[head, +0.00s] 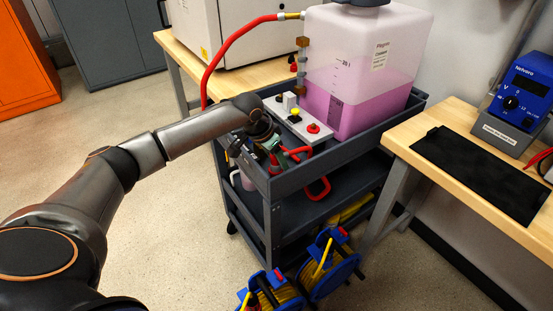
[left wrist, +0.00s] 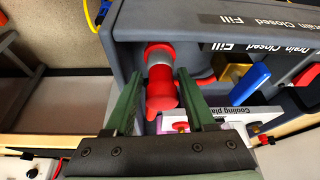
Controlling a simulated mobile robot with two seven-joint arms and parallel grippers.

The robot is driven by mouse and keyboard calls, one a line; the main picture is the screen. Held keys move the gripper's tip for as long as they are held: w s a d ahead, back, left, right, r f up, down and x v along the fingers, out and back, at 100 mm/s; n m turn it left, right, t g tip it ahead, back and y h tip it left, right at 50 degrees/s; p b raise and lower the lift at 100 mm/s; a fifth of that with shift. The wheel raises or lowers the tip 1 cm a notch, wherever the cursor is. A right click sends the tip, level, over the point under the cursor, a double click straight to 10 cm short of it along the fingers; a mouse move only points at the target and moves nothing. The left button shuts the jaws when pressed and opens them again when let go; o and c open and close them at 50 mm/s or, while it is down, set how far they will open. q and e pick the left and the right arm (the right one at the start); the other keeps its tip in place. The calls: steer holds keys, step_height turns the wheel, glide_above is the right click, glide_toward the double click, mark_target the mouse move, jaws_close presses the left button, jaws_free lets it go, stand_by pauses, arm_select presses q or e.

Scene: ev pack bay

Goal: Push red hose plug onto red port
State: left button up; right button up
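A red hose plug (left wrist: 162,88) with a grey collar lies in the left wrist view between the two green fingers of my left gripper (left wrist: 160,82). The fingers stand on either side of it, with narrow gaps that look clear. In the head view my left gripper (head: 272,146) reaches down into the cart's top tray, and red hose (head: 296,151) shows beside it. The red port (head: 313,128) is on a pale plate (head: 292,118) in the tray, next to a yellow port (head: 296,110). The plug's tip is apart from the port. My right gripper is not in view.
A large tank (head: 362,75) of pink liquid stands on the grey cart (head: 345,160) behind the plate. The tray rim (left wrist: 212,22) is close to the fingers. A wooden bench (head: 480,165) is at right; blue cable reels (head: 328,262) are on the floor.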

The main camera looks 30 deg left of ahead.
arm_select(q)
jaws_close()
stand_by(0.3)
steer(key=shift+r, duration=0.45)
step_height(320, 180, up, 2)
steer(key=shift+r+p, duration=0.25)
steer(key=shift+p, duration=0.2)
steer(key=s+d+r+p, duration=0.1)
steer(key=s+d+r, duration=0.1)
steer(key=s+r, duration=0.7)
steer(key=shift+s+d+r+p, duration=0.15)
steer(key=shift+s+r+p, duration=0.2)
steer(key=shift+s, duration=2.05)
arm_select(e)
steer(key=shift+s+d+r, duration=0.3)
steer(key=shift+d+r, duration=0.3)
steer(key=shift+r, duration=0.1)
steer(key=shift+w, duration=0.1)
